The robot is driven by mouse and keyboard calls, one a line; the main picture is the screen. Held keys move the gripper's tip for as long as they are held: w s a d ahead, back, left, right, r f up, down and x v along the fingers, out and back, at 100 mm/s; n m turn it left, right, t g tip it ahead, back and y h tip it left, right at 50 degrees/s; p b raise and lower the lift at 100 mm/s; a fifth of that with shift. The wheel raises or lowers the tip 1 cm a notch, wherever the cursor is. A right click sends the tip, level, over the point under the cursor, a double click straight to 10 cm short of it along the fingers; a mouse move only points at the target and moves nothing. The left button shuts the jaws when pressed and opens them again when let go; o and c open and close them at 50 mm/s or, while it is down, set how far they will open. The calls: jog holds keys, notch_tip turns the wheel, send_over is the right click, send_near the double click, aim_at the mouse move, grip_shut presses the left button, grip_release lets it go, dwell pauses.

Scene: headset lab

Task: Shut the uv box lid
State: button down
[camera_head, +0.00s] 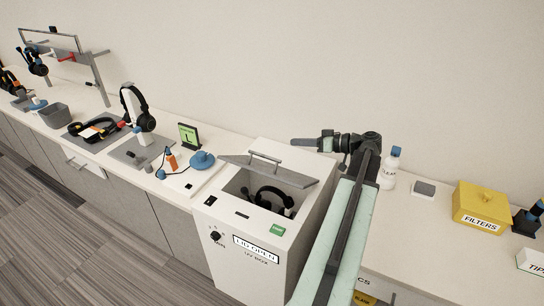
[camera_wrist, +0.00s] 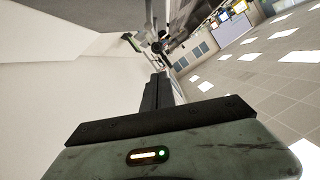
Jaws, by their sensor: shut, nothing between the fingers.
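The white UV box (camera_head: 221,226) stands in the middle of the head view, with a front label (camera_head: 256,248) reading "LID OPEN". Its grey lid (camera_head: 292,177) is raised at the back of the opening, with a bar handle (camera_head: 266,159) along its upper side. A black headset (camera_head: 270,197) lies inside the open box. My gripper (camera_head: 300,143) is shut and empty. It points left, above and behind the lid's right part in the picture, and looks apart from it. The shut fingers also show in the wrist view (camera_wrist: 157,92); the lid cannot be made out there.
Left of the box are a blue-topped puck (camera_head: 202,160), an orange bottle (camera_head: 171,160), a green sign (camera_head: 189,136) and a headset on a stand (camera_head: 146,122). Right of my arm are a white bottle (camera_head: 388,172) and a yellow filters box (camera_head: 480,205). The wall runs close behind.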

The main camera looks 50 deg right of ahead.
jog(key=w+a+f+b, duration=0.1)
jog(key=w+f+b, duration=0.1)
jog(key=w, duration=0.1)
jog(key=w+a+f+b, duration=0.3)
jog(key=w+f+b, duration=0.1)
jog(key=w, duration=0.1)
jog(key=shift+w+a, duration=0.3)
jog(key=shift+a, duration=0.05)
jog(key=shift+r, duration=0.1)
